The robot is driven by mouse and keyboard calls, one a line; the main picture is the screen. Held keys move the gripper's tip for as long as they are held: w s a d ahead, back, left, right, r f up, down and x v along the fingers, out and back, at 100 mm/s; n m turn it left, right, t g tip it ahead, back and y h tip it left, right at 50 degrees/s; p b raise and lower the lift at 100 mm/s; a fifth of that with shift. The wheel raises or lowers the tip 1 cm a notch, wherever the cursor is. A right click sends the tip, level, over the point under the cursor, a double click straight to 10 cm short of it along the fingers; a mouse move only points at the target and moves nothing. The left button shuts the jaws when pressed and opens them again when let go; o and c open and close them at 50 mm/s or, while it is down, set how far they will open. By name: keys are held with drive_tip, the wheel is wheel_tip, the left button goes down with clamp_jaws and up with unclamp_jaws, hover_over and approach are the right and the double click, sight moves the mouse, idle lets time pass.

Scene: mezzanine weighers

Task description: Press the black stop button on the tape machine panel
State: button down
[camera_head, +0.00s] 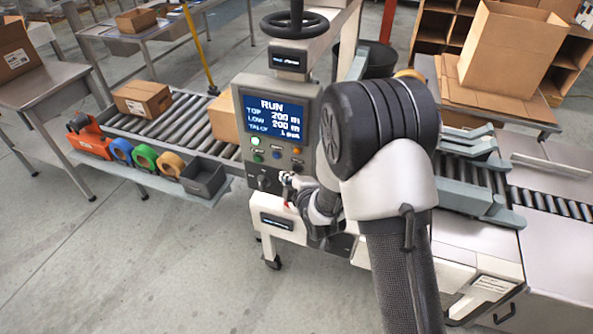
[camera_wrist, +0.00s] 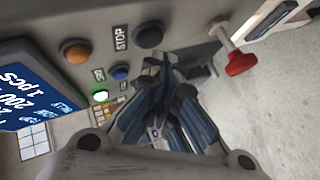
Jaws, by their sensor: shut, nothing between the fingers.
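The tape machine panel (camera_head: 246,155) faces me with a lit screen (camera_head: 273,115) reading RUN. In the wrist view, a round black button (camera_wrist: 148,35) sits beside a label reading STOP (camera_wrist: 119,38). An orange button (camera_wrist: 75,50), a blue button (camera_wrist: 120,73) and a glowing green one (camera_wrist: 100,95) are near it. My gripper (camera_wrist: 160,62) is shut and empty, its tips just below the black button in this picture. I cannot tell whether they touch it. In the head view, my gripper (camera_head: 287,181) is at the panel's lower part, partly hidden by my arm.
A red handle (camera_wrist: 240,63) sticks out to the right of the black button. A roller conveyor (camera_head: 185,122) carries a cardboard box (camera_head: 143,98). A shelf with tape rolls (camera_head: 145,157) and a dark bin (camera_head: 203,178) lies left of the panel. Floor is free at the front left.

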drive_tip(key=shift+w+d, duration=0.15)
drive_tip(key=shift+w, duration=0.2)
drive_tip(key=shift+w+d+b, duration=0.15)
drive_tip(key=shift+w+b, duration=0.25)
drive_tip(key=shift+b, duration=0.1)
idle(0.5)
idle(0.3)
drive_tip(key=shift+s+a+b, duration=0.3)
drive_tip(key=shift+s+b, duration=0.1)
drive_tip(key=shift+s, duration=0.4)
drive_tip(key=s, duration=0.1)
drive_tip(key=s+a+b, duration=0.1)
drive_tip(key=s, duration=0.2)
drive_tip(key=shift+s+a+b, duration=0.35)
idle(0.5)
